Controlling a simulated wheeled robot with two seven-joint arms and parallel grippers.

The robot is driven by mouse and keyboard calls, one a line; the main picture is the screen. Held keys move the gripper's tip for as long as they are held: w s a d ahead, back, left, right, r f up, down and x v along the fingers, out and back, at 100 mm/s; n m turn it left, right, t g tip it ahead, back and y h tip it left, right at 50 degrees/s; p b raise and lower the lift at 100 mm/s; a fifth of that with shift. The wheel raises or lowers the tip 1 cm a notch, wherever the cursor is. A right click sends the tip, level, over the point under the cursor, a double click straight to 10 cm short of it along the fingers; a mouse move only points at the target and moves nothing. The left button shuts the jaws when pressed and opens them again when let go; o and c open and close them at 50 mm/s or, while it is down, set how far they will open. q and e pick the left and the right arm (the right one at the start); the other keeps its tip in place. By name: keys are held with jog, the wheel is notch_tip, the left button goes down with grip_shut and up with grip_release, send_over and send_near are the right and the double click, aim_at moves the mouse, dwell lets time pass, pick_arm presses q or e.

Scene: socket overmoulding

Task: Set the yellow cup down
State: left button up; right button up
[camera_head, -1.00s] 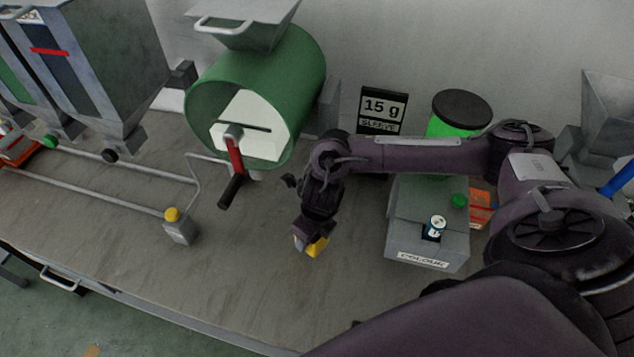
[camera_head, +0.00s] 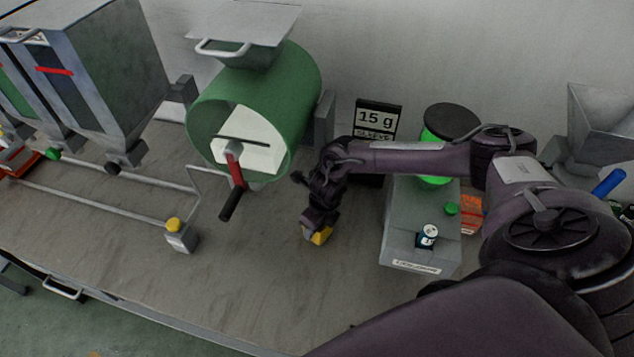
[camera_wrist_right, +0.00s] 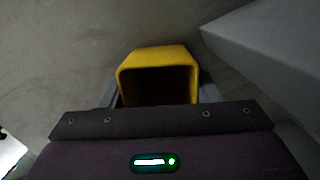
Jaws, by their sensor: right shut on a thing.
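The yellow cup (camera_head: 321,236) is between the fingers of my right gripper (camera_head: 312,232), low over the bench between the green drum and the grey colour box. The right wrist view shows the cup (camera_wrist_right: 158,60) with its open mouth toward the camera and a dark inside. My right gripper (camera_wrist_right: 160,95) is shut on it; grey finger parts show at both sides of the cup. The cup's base is hidden, so I cannot tell whether it touches the bench. My left gripper is not in view.
The grey box labelled COLOUR (camera_head: 405,235) stands right of the cup. A small block with a yellow button (camera_head: 178,235) is at left. The bench (camera_head: 270,285) in front is clear.

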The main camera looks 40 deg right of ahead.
jog(key=shift+f, duration=0.2)
jog(key=o, duration=1)
jog(key=shift+r, duration=0.1)
